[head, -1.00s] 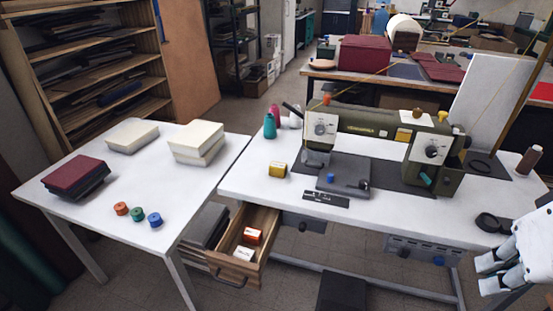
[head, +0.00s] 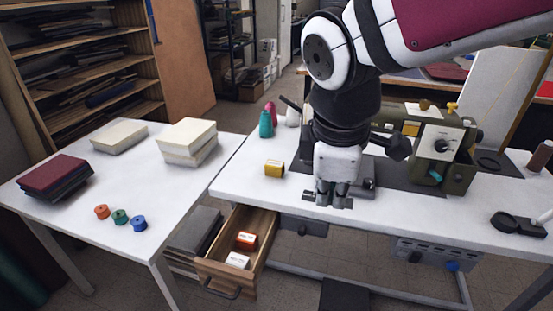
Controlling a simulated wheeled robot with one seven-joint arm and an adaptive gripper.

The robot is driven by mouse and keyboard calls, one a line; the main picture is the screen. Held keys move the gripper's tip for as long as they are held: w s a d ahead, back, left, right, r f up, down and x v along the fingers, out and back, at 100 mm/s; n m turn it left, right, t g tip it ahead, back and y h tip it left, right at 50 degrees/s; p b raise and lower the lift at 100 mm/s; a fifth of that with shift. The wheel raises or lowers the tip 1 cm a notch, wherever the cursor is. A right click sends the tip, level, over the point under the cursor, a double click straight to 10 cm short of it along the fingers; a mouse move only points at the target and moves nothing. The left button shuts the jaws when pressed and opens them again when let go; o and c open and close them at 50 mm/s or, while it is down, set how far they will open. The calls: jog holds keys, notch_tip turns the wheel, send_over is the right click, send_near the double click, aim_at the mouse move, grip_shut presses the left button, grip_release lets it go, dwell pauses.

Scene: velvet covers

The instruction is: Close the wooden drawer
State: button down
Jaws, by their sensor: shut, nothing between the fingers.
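The wooden drawer (head: 256,267) is pulled out under the left part of the white sewing table. Its front, with a dark bar handle (head: 220,288), faces the lower left. An orange-and-white box (head: 246,240) and a white box (head: 238,260) lie inside it. My gripper (head: 333,203) points down over the front of the sewing table, to the right of the drawer and above its level. Its fingers are together and empty, apart from the drawer.
The sewing machine (head: 438,150) stands on the sewing table (head: 235,180), partly hidden by my arm. A yellow box (head: 274,168) lies left of my gripper. A second white table (head: 160,218) with books and spools stands at left, close to the drawer. A magnifier (head: 518,224) lies at right.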

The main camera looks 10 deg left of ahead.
jog(key=a+f+n+b, duration=0.2)
jog(key=a+f+n, duration=0.4)
jog(key=a, duration=0.4)
jog(key=a+f+n+b, duration=0.3)
jog(key=a+f+n, duration=0.2)
jog(key=a+f, duration=0.35)
jog(key=s+a+f+n+b, duration=0.4)
jog(key=s+a+f+n, duration=0.3)
jog(key=a+f, duration=0.4)
jog(key=w+f+b, duration=0.2)
jog(key=w+f, duration=0.3)
jog(key=f, duration=0.4)
jog(key=shift+w+d+f+m+b, duration=0.15)
jog(key=shift+w+d+m+b, duration=0.05)
jog(key=shift+w+m+b, duration=0.15)
